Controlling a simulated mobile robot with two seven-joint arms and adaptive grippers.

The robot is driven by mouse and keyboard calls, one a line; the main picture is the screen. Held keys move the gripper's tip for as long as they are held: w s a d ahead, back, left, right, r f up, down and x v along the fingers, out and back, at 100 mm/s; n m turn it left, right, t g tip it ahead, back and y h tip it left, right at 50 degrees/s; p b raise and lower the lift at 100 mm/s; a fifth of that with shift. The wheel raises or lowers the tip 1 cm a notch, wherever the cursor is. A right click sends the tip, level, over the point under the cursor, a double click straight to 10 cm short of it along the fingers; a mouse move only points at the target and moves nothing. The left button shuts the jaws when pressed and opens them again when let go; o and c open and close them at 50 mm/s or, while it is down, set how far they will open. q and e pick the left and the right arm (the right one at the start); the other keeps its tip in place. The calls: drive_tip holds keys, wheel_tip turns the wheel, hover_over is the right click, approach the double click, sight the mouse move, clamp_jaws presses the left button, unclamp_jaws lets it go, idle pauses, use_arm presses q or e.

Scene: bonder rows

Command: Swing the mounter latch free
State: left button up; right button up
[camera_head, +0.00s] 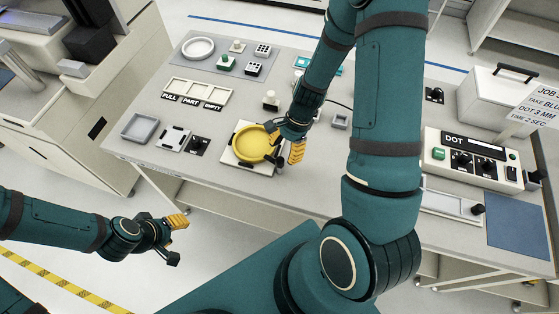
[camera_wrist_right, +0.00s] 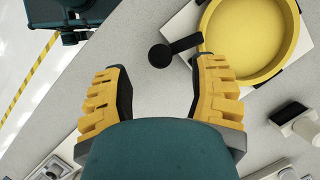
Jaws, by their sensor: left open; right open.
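A round yellow dish (camera_head: 252,143) sits on a white base plate (camera_head: 245,165) near the table's front edge. The dish also shows at the upper right of the right wrist view (camera_wrist_right: 250,38). A black lever with a round knob (camera_wrist_right: 160,55) sticks out beside the dish there; I take it for the latch. My left gripper (camera_head: 176,240) is open and empty, off the table.
A grey tray (camera_head: 139,128) and a black-and-white fixture (camera_head: 174,138) stand left of the dish. A sorting tray (camera_head: 196,92) lies behind. A dispenser box labelled DOT (camera_head: 470,157) and a blue mat (camera_head: 519,220) are at the right.

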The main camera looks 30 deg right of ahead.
sight(280, 160)
drive_tip(key=x, duration=0.5)
clamp_jaws()
